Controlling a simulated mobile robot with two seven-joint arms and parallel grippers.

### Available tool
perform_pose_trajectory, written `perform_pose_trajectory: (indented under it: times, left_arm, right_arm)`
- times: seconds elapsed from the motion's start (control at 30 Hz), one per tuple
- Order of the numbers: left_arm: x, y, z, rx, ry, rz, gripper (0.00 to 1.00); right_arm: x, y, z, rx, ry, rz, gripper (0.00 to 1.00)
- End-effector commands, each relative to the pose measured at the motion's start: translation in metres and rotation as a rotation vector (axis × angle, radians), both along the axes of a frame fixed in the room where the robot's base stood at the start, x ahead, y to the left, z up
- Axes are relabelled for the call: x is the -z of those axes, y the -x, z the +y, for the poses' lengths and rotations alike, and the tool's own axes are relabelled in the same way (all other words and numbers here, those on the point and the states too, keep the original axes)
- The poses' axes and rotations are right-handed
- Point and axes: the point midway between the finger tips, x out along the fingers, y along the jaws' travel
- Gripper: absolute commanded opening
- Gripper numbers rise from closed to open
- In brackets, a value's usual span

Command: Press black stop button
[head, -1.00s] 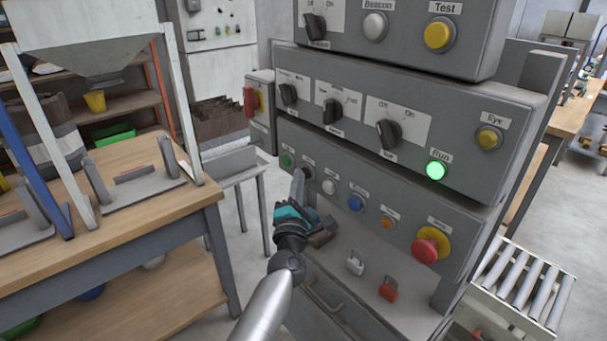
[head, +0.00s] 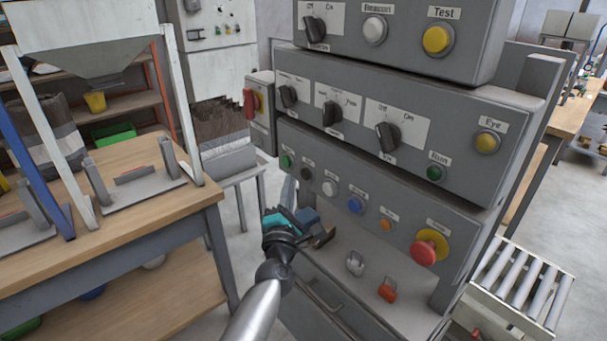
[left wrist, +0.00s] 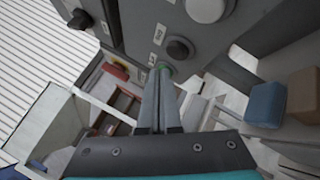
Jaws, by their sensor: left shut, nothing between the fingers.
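The black stop button (head: 307,173) sits on the lower sloped panel of the grey machine, between a green button (head: 286,161) and a white button (head: 329,188). In the left wrist view the round black button (left wrist: 180,48) stands out from the panel, above and right of my fingertips. My left gripper (head: 289,188) is shut and empty, at the left end of this panel. In the left wrist view its closed fingers (left wrist: 160,74) overlap the green button; I cannot tell whether they touch it. They are apart from the black button. The Run lamp (head: 436,173) is dark. My right gripper is out of view.
The same panel carries a blue button (head: 355,204), an orange button (head: 386,223) and a red mushroom button (head: 425,250). Two padlocks lie below. A wooden table (head: 150,206) stands left and a roller conveyor (head: 522,287) right. A red-handled switch box (head: 260,110) adjoins the machine.

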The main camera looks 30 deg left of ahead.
Motion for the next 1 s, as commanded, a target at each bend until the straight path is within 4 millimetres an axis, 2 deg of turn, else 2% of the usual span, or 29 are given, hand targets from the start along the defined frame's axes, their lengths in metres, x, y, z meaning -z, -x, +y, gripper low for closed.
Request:
perform_pose_trajectory:
  times: [0.43, 1.0]
  left_arm:
    - [0.000, 0.041, 0.017, 0.000, -0.001, 0.000, 0.00]
    - [0.000, 0.045, 0.019, 0.000, -0.001, 0.001, 0.00]
  right_arm:
    - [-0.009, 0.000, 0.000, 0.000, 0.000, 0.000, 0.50]
    - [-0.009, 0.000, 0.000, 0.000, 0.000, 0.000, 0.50]
